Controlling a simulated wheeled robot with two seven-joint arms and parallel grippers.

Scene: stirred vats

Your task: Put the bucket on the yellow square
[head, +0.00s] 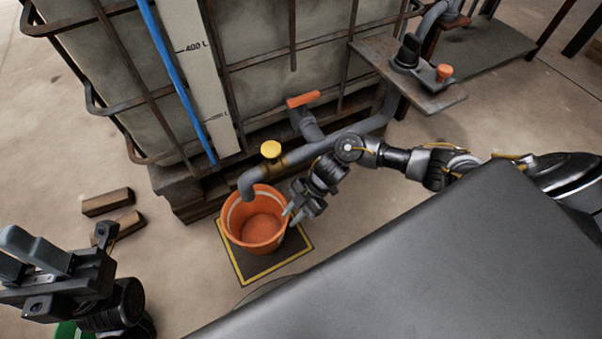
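The orange bucket (236,236) stands upright on the dark square mat with the yellow border (287,261), under the mouth of a grey spout. It sits towards the mat's far left part, and the inside I can see looks empty of objects. My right gripper (294,214) is at the bucket's right rim, its fingertips at the rim's edge. I cannot tell whether they grip the rim. My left gripper (22,256) is at the lower left, away from the bucket, with two finger pads apart and nothing visible between them.
A caged vat (270,60) on a pallet fills the back, with a grey pipe (322,147), a yellow knob (271,149) and an orange valve handle (303,99). Wooden blocks (108,202) lie at left. A green object (68,330) shows below my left gripper.

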